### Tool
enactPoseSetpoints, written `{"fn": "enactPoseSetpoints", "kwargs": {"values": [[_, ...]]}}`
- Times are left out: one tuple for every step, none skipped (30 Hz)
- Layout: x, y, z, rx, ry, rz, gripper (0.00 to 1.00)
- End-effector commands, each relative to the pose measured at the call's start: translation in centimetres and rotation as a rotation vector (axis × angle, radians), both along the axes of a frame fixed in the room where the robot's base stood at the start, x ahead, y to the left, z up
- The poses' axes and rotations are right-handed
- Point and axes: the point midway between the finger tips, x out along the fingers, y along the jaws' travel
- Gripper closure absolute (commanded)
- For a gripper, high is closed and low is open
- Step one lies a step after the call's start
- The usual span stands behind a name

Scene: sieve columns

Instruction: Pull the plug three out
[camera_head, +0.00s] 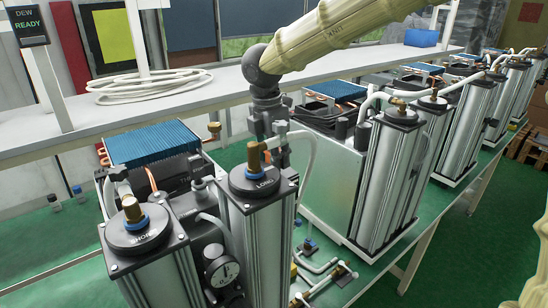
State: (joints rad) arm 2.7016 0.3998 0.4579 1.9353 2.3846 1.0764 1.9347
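Two upright silver columns with black caps stand in front. A brass plug (132,209) rises from the left cap, whose lettering looks like "SHOE". Another brass plug (254,158) rises from the right cap, whose lettering looks like "LORD". More brass plugs top the columns at right, one at the near column (400,106) and one behind it (434,96). I cannot tell which is plug three. My gripper (279,158) points down just right of the "LORD" plug, overlapping its surroundings in view. Its fingers are small and dark; contact and opening are unclear.
A pressure gauge (222,271) sits between the front columns. A blue finned cooler (154,143) stands behind them. Hoses and fittings lie on the green bench (371,290). A white shelf (190,99) with coiled hose runs behind. A sign (27,27) reads "DEW READY".

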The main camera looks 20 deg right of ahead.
Motion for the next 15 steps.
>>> {"fn": "enactPoseSetpoints", "kwargs": {"values": [[0.02, -0.01, 0.20, 0.000, -0.001, 0.000, 0.97], [0.02, 0.00, 0.24, 0.000, -0.001, 0.000, 0.97], [0.02, -0.01, 0.30, 0.000, -0.001, 0.000, 0.97], [0.03, -0.01, 0.34, 0.000, -0.001, 0.000, 0.97], [0.02, -0.01, 0.39, 0.000, -0.001, 0.000, 0.97], [0.02, -0.01, 0.45, 0.000, -0.001, 0.000, 0.97], [0.02, 0.00, 0.49, 0.000, -0.001, 0.000, 0.97], [0.02, -0.01, 0.54, 0.000, -0.001, 0.000, 0.97], [0.02, 0.00, 0.60, 0.000, -0.001, 0.000, 0.97], [0.02, -0.01, 0.64, 0.000, -0.001, 0.000, 0.97], [0.02, -0.01, 0.69, 0.000, -0.001, 0.000, 0.97], [0.02, 0.00, 0.74, 0.000, -0.001, 0.000, 0.97], [0.02, -0.01, 0.78, 0.000, -0.001, 0.000, 0.97], [0.02, 0.00, 0.83, 0.000, -0.001, 0.000, 0.97], [0.02, -0.01, 0.89, 0.000, -0.001, 0.000, 0.97]]}}
